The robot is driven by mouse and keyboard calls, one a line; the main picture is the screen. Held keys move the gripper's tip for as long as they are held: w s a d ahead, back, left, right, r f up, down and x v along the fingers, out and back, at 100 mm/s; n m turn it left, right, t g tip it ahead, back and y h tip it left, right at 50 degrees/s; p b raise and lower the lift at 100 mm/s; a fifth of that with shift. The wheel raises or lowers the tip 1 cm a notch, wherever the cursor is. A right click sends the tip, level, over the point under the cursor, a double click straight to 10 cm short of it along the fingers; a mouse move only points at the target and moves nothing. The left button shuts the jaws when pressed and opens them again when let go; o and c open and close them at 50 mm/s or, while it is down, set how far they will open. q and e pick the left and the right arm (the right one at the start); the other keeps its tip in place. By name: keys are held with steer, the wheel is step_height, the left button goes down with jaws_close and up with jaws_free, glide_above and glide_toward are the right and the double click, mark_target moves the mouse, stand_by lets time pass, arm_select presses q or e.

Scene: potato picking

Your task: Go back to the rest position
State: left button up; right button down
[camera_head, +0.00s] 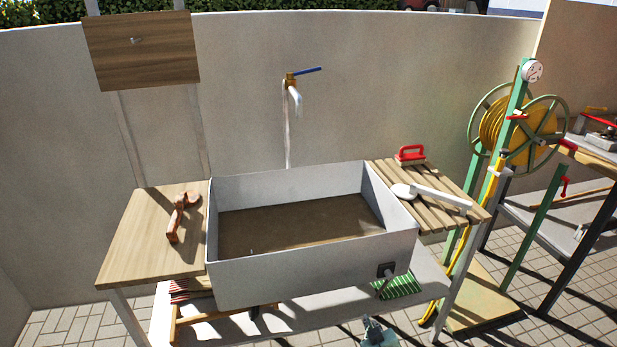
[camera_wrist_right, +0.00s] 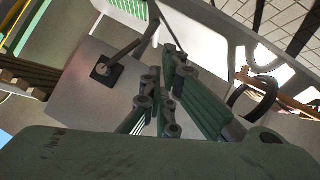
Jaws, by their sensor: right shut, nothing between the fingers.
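My right gripper (camera_head: 372,324) shows at the bottom edge of the head view, in front of and below the sink's front wall, clear of it. In the right wrist view its green fingers (camera_wrist_right: 176,60) are closed together with nothing between them. The rest of my right arm is cut off by the frame. My left gripper does not show in either view.
The grey sink (camera_head: 300,282) stands between a wooden board (camera_head: 140,245) holding a brown tool (camera_head: 178,218) and a slatted rack (camera_head: 440,183) with a red-handled brush (camera_head: 410,154) and a white brush (camera_head: 430,194). A hose reel (camera_head: 510,125) stands right. Paved floor lies in front.

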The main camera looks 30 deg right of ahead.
steer(key=s+a+f+n+g+y, duration=0.1)
steer(key=s+a+f+g+y, duration=0.1)
steer(key=s+a+f, duration=0.55)
steer(key=s+a+f+g+y, duration=0.2)
steer(key=s+a+f, duration=0.25)
steer(key=f, duration=0.65)
steer(key=s+a+f+g, duration=0.1)
steer(key=s+f, duration=0.3)
steer(key=s, duration=0.5)
steer(key=s+a+f+n+g+y, duration=0.1)
steer(key=s+a+f+g, duration=0.1)
steer(key=s, duration=0.7)
steer(key=s+a+f+g, duration=0.2)
steer(key=s+a+f, duration=0.2)
steer(key=s, duration=0.5)
steer(key=shift+f+n+y, duration=0.3)
steer(key=shift+f, duration=0.65)
